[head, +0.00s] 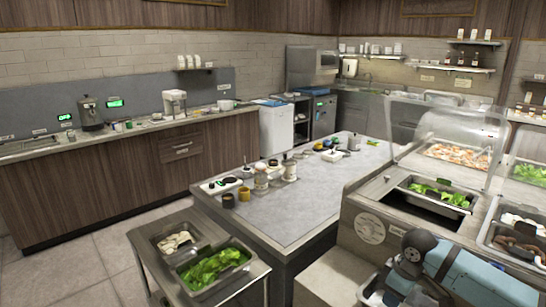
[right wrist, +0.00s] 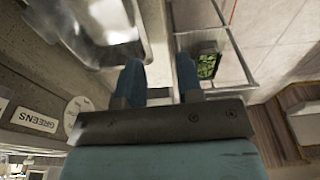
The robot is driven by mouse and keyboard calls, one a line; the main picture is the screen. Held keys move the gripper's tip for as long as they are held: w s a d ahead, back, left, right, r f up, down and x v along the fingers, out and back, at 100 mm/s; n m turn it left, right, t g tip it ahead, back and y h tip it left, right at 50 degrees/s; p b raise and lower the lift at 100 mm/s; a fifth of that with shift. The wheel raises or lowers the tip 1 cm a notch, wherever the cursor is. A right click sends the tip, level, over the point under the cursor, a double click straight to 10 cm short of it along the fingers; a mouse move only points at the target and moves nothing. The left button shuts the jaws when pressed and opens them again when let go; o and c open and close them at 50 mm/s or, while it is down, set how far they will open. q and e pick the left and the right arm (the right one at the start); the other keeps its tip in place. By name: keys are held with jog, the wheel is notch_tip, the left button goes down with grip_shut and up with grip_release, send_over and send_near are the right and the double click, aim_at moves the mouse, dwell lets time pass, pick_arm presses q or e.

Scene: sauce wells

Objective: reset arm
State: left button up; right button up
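My right arm (head: 465,275), light blue with dark joints, reaches in at the lower right of the head view, in front of the serving counter. In the right wrist view, my right gripper (right wrist: 160,74) shows two blue fingers set apart with nothing between them. The fingers are over the edge of the counter, with a steel well beside them at the upper left. My left gripper is in neither view.
The counter has a steel pan of greens (head: 440,194) and a clear guard (head: 455,135). A "GREENS" label (right wrist: 38,120) is on the counter. A steel cart (head: 140,240) holds pans of greens and pale pieces. A grey island table (head: 310,205) carries jars and cups. Floor is clear at left.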

jog(key=s+a+f+m+t+y+p, duration=0.1)
jog(key=s+a+f+t+y+p, duration=0.15)
jog(key=s+a+f, duration=0.35)
jog(key=s+a+f+m+t+y+p, duration=0.1)
jog(key=s+a+f+t+y+p, duration=0.25)
jog(key=a, duration=0.55)
jog(key=s+d+m+t+h+p, duration=0.1)
jog(key=s+t+h, duration=0.1)
jog(key=s, duration=0.6)
jog(key=s+d+m+t+h+p, duration=0.1)
jog(key=s+m+t, duration=0.1)
jog(key=s, duration=0.7)
jog(key=shift+d+f+h, duration=0.25)
jog(key=shift+f+h, duration=0.1)
jog(key=shift+h, duration=0.05)
